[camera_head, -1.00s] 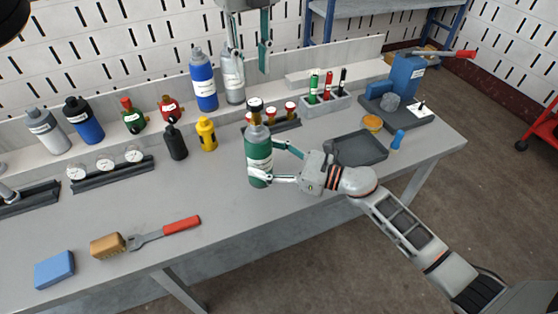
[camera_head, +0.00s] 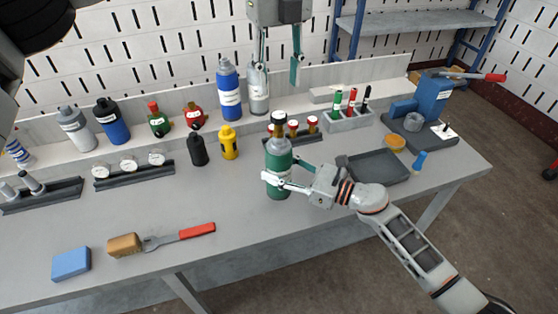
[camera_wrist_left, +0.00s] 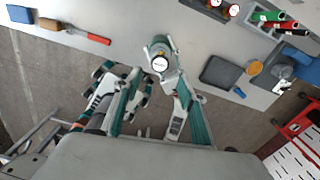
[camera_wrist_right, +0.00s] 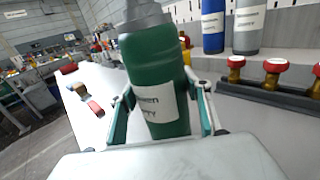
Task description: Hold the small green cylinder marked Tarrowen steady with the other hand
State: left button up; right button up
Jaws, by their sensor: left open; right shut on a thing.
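The green cylinder (camera_head: 279,160) has a grey shoulder, a dark valve top and a white label. It stands upright near the front middle of the bench; I cannot tell whether its base touches the top. My right gripper (camera_head: 277,181) is shut around its body from the right. In the right wrist view its label (camera_wrist_right: 158,106) is partly legible, ending in "wen". My left gripper (camera_head: 279,72) is open and empty, pointing down above and behind the cylinder. In the left wrist view the cylinder's round top (camera_wrist_left: 160,63) shows beyond the open fingers.
A blue bottle (camera_head: 229,90) and a grey bottle (camera_head: 258,92) stand on the back ledge. A dark tray (camera_head: 378,168) lies to the right. A yellow bottle (camera_head: 229,143) and black bottle (camera_head: 198,150) stand left. The front left holds a red-handled tool (camera_head: 190,232).

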aim_at(279, 117)
pick_arm(q)
jog(key=shift+s+f+m+t+y, duration=0.1)
jog(key=shift+s+m+t+y, duration=0.3)
jog(key=shift+s+m+t, duration=0.4)
jog(key=f+t, duration=0.1)
jog(key=f, duration=0.2)
jog(key=w+f+m+t, duration=0.1)
jog(key=f, duration=0.7)
jog(key=shift+w+f+m+t, duration=0.1)
jog(key=shift+w+m+t, duration=0.15)
jog(key=shift+m+t, duration=0.15)
grip_shut()
jog(key=shift+c, duration=0.8)
grip_release()
